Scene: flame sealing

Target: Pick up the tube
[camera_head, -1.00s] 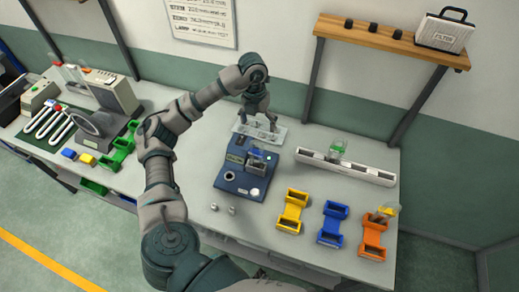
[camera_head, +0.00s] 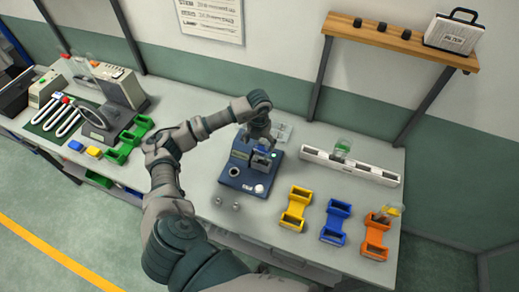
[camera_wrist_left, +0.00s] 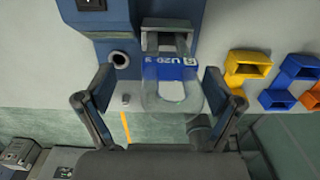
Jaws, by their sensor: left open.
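A clear tube with a blue label (camera_wrist_left: 170,75) stands in the blue device (camera_wrist_left: 118,30) in the left wrist view. The blue device (camera_head: 237,180) sits mid-table in the head view, its upper part partly covered by my gripper. My left gripper (camera_head: 262,143) is over the device's holder. In the left wrist view my left gripper (camera_wrist_left: 158,82) is open, one finger on each side of the tube, with visible gaps. I cannot tell the exact height difference between the fingertips and the tube. My right gripper is not in view.
A white rack (camera_head: 375,172) with a green tube (camera_head: 342,149) stands right of the device. Yellow (camera_head: 297,207), blue (camera_head: 336,222) and orange (camera_head: 376,238) holders sit at the front right; a yellow-topped tube (camera_head: 388,211) is at the orange one. Two small metal pieces lie before the device.

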